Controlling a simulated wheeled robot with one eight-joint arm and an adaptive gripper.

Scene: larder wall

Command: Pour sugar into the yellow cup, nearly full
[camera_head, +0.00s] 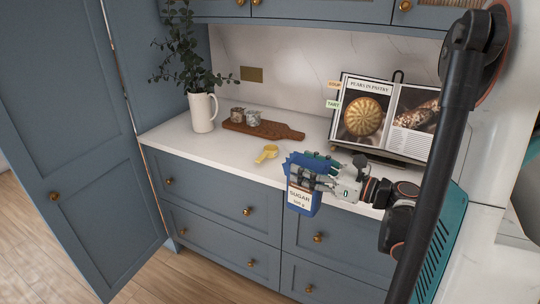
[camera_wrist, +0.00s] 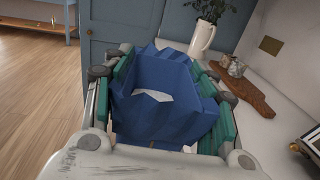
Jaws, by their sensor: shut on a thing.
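My gripper (camera_head: 312,177) is shut on a blue sugar packet (camera_head: 301,199) with a white label reading SUGAR. The packet is held roughly upright at the front edge of the counter. In the wrist view the packet (camera_wrist: 165,112) is between my fingers, its top open, with white sugar (camera_wrist: 153,96) inside. The yellow cup (camera_head: 266,153), small with a handle, stands on the counter to the left of my gripper, apart from the packet. Its inside is too small to make out. The cup does not show in the wrist view.
A wooden board (camera_head: 263,130) with two small jars (camera_head: 246,116) lies behind the cup. A white jug (camera_head: 202,112) with leafy branches stands at the back left. An open cookbook (camera_head: 385,115) on a stand is behind my gripper. The counter (camera_head: 195,145) left of the cup is clear.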

